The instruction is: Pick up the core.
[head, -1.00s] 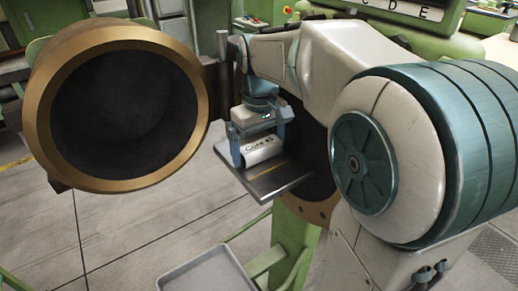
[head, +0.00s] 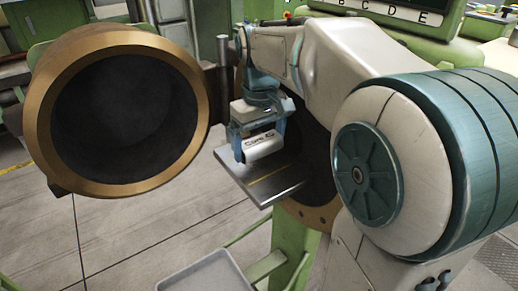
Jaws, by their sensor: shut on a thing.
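The core is a pale, short cylinder (head: 263,145) with dark lettering on its side, seen in the head view. My gripper (head: 260,140) is shut on it, with one finger at each end of the cylinder. The core is held just above a grey metal plate (head: 262,187) with a yellow line across it. A small gap seems to show between core and plate. The far side of the core is hidden.
A large open round door (head: 42,112) with a bronze rim stands to the left, close to my gripper. A round dark opening (head: 318,170) lies behind the plate. A grey tray (head: 206,274) sits below on the floor side. Green machine parts surround the area.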

